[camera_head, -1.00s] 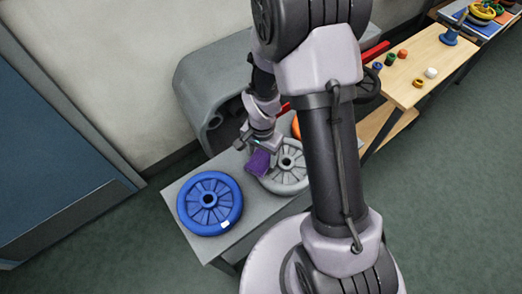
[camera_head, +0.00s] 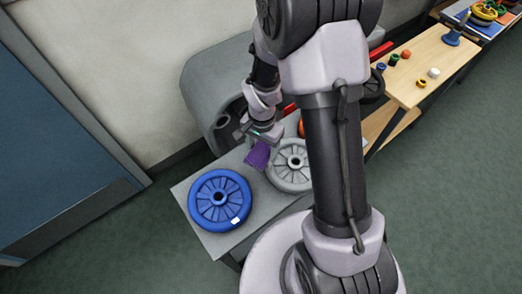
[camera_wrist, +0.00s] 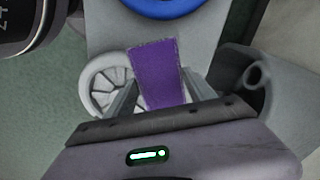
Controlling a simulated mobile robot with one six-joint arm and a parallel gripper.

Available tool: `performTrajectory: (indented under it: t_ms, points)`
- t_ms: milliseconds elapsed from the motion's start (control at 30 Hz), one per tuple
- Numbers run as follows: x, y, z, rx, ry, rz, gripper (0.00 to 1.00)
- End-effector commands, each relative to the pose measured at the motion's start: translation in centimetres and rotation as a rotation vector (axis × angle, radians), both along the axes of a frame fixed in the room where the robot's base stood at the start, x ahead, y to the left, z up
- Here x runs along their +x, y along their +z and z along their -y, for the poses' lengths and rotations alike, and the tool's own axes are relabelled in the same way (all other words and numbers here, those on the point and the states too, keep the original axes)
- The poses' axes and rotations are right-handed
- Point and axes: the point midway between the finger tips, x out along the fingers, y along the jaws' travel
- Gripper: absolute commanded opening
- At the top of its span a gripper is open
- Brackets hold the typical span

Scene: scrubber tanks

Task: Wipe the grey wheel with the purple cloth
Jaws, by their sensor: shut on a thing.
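My gripper (camera_head: 262,138) is shut on the purple cloth (camera_head: 258,156), which hangs from the jaws just left of the grey wheel (camera_head: 299,176). In the wrist view the cloth (camera_wrist: 157,68) stands out between the fingers (camera_wrist: 162,92). The grey wheel (camera_wrist: 92,92) lies flat on the bench, to the left of the cloth there and partly behind it and a finger. I cannot tell whether the cloth touches the wheel's edge.
A blue wheel (camera_head: 203,212) with a white patch lies at the left of the grey bench (camera_head: 184,190). A grey rounded housing (camera_head: 200,88) stands behind. An orange thing (camera_head: 301,128) is partly hidden by my arm. A wooden table (camera_head: 433,62) with small coloured parts stands at right.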

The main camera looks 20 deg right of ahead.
Motion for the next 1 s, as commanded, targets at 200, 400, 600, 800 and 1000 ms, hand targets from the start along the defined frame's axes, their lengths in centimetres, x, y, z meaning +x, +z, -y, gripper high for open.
performTrajectory:
  t_ms: [200, 400, 600, 800, 1000]
  points:
    - [0.5, 2.3, 0.3, -0.001, 0.003, 0.002, 0.25]
    - [0.8, 4.1, 0.5, -0.001, 0.004, 0.002, 0.25]
    - [1.0, 4.8, 0.6, 0.0, 0.004, 0.0, 0.25]
    - [1.0, 4.7, 0.6, -0.001, 0.005, 0.001, 0.25]
    - [1.0, 4.7, 0.6, 0.0, 0.005, 0.001, 0.25]
